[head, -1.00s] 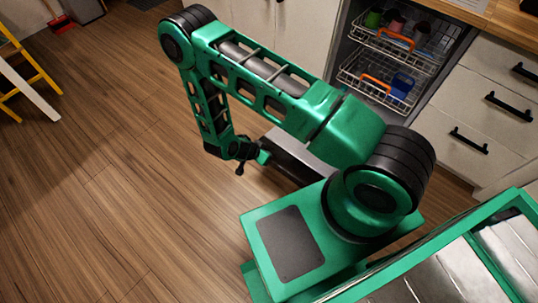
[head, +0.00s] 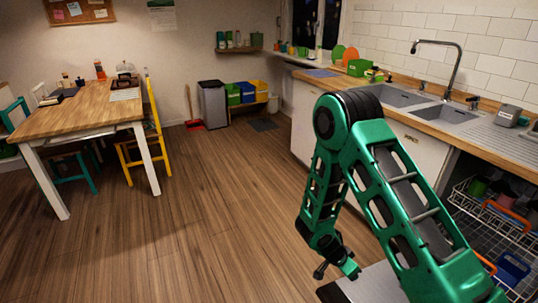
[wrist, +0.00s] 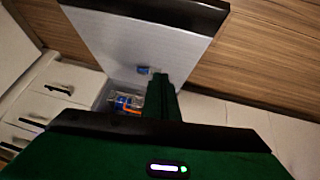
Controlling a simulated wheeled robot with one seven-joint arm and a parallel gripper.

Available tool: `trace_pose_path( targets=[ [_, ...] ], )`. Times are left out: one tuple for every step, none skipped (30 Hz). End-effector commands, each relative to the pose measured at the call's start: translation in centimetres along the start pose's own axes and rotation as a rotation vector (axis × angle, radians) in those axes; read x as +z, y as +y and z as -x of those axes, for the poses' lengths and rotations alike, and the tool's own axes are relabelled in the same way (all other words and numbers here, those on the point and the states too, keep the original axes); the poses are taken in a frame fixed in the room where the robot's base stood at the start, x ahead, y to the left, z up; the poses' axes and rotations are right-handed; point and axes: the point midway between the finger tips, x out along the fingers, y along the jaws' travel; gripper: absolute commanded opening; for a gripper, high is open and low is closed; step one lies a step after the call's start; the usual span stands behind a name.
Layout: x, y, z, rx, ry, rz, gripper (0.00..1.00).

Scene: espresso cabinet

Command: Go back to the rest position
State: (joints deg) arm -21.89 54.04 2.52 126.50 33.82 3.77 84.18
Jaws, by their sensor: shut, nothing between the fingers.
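My green arm is folded, with its elbow raised at the right of the head view. My gripper (head: 338,264) hangs low at the end of the forearm, small and partly hidden by the arm, above the floor beside the open dishwasher door (head: 368,286). It is shut and holds nothing. In the wrist view, dark green parts of my own arm fill the bottom. The grey door panel (wrist: 150,42) lies beyond them, with a small blue spot on it.
The dishwasher rack (head: 478,205) stands pulled out at the right, holding cups. A sink counter (head: 440,110) runs along the right wall. A wooden table (head: 85,105) and a yellow chair (head: 150,125) stand at the left. The wooden floor (head: 210,220) between is clear.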

Motion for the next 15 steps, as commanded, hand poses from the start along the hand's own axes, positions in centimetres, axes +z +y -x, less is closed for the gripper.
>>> trace_pose_path(
  targets=[
    [-1.5, 0.3, 1.0, 0.007, -0.006, -0.002, 0.0],
    [-2.2, 0.6, 1.5, 0.012, -0.011, 0.004, 0.0],
    [-3.1, 0.9, 2.1, 0.019, -0.019, 0.011, 0.0],
    [-3.9, 1.2, 2.6, 0.024, -0.025, 0.015, 0.0],
    [-4.6, 1.6, 3.1, 0.029, -0.031, 0.019, 0.0],
    [-5.5, 2.0, 3.8, 0.036, -0.038, 0.025, 0.0],
    [-6.2, 2.4, 4.3, 0.041, -0.045, 0.031, 0.0],
    [-6.8, 2.8, 4.8, 0.045, -0.052, 0.035, 0.0],
    [-7.7, 3.3, 5.4, 0.05, -0.061, 0.042, 0.0],
    [-8.3, 3.7, 5.9, 0.053, -0.068, 0.046, 0.0],
    [-8.9, 4.2, 6.4, 0.058, -0.076, 0.052, 0.0],
    [-9.6, 4.7, 7.0, 0.062, -0.087, 0.06, 0.0],
    [-10.2, 5.2, 7.5, 0.064, -0.095, 0.064, 0.0],
    [-10.8, 5.6, 8.0, 0.067, -0.102, 0.068, 0.0],
    [-11.5, 6.3, 8.7, 0.07, -0.113, 0.076, 0.0]
  ],
)
